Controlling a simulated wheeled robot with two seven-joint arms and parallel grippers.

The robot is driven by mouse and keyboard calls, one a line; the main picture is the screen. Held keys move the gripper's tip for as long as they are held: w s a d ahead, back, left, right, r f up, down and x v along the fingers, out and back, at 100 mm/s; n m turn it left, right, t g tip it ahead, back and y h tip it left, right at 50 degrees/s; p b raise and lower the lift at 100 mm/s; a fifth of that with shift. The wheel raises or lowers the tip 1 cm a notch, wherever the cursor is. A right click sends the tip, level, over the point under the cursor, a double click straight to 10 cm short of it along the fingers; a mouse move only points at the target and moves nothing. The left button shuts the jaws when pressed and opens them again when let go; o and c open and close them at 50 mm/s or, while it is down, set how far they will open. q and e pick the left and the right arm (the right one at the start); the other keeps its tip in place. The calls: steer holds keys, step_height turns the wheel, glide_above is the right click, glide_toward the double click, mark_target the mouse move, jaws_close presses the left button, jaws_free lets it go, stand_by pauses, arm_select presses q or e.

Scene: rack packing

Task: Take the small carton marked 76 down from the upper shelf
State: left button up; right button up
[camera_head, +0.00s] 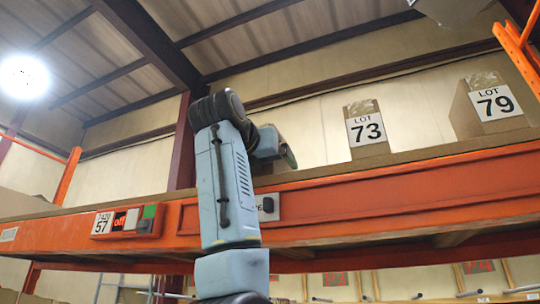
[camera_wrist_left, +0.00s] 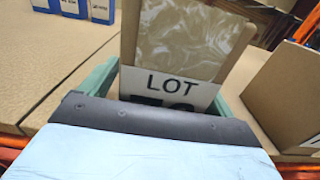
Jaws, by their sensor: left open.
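A brown carton (camera_wrist_left: 185,45) with a marbled face and a white LOT label stands between the fingers of my left gripper (camera_wrist_left: 172,95) in the left wrist view. Its number begins with 7, but the second digit is partly covered by my gripper body. The left gripper is open, with one teal finger on each side of the carton. In the head view my left arm reaches up over the shelf beam, and the gripper (camera_head: 285,150) hides what is behind it; no label reading 76 is legible there. My right gripper is not in view.
In the head view, cartons marked 73 (camera_head: 366,130) and 79 (camera_head: 492,104) stand on the upper shelf to the right, above the orange beam (camera_head: 380,205). In the wrist view, another carton (camera_wrist_left: 285,95) stands close on the right, and blue-and-white boxes (camera_wrist_left: 102,11) stand far left.

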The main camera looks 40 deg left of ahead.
arm_select(q)
steer(key=shift+w+a, duration=0.2)
steer(key=shift+w, duration=0.3)
steer(key=shift+s+d, duration=0.1)
steer(key=shift+s, duration=0.1)
steer(key=shift+c, duration=0.9)
steer(key=c, duration=1.1)
steer(key=shift+r, duration=0.15)
